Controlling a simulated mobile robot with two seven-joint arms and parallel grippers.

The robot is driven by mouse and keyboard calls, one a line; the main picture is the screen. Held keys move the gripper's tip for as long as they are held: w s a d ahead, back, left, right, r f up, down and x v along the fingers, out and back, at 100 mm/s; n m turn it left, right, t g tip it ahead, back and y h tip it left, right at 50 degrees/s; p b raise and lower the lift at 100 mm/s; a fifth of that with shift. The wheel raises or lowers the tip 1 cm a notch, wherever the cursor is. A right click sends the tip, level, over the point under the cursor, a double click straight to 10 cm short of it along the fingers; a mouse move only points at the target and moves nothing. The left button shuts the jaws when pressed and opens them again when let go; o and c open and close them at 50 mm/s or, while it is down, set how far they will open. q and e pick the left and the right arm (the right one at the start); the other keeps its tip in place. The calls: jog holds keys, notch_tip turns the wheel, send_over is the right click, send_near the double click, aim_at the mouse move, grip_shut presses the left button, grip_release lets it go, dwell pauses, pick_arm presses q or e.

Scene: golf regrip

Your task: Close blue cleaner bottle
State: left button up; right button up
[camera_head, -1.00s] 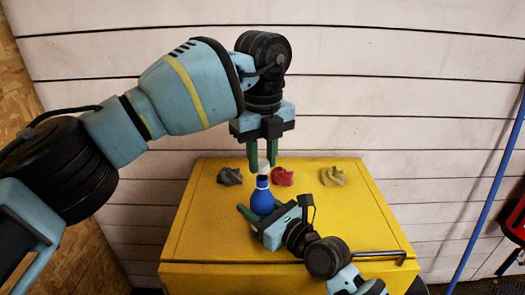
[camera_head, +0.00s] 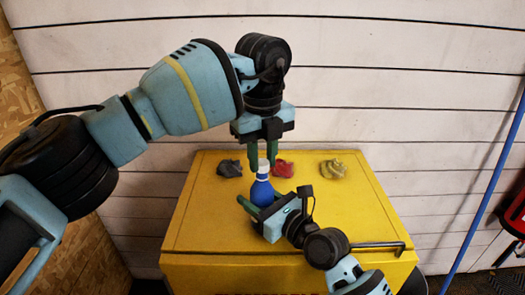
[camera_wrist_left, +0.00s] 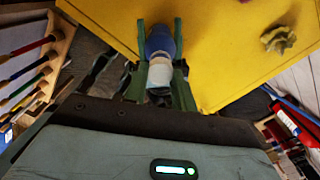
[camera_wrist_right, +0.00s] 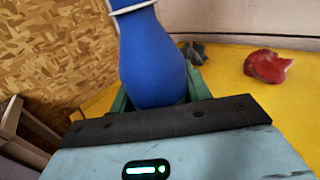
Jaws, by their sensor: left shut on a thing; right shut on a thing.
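The blue cleaner bottle (camera_head: 263,192) stands near the middle of the yellow table, with a white band at its neck. My right gripper (camera_head: 258,209) is shut around its body, and the blue body (camera_wrist_right: 152,65) fills the right wrist view between the fingers. A whitish cap (camera_wrist_left: 160,74) sits between the fingers of my left gripper (camera_wrist_left: 161,62), directly over the bottle's neck. In the head view my left gripper (camera_head: 263,163) points straight down at the bottle top. I cannot tell whether the cap is seated on the neck or whether the bottle base touches the table.
A grey rag (camera_head: 230,168), a red rag (camera_head: 283,168) and a yellow rag (camera_head: 333,169) lie along the back of the yellow table (camera_head: 205,225). A dark handle bar (camera_head: 378,245) is at its front right. A blue pole (camera_head: 490,200) stands at the right.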

pick_arm(q)
jog(key=shift+f, duration=0.6)
dwell(0.6)
jog(key=m, duration=1.2)
jog(key=shift+a+m, duration=0.1)
jog(key=shift+m, duration=0.2)
jog(key=m, duration=1.2)
jog(key=shift+w, duration=0.1)
jog(key=m, duration=0.6)
jog(key=shift+m, duration=0.3)
jog(key=m, duration=1.7)
jog(key=shift+m, duration=0.3)
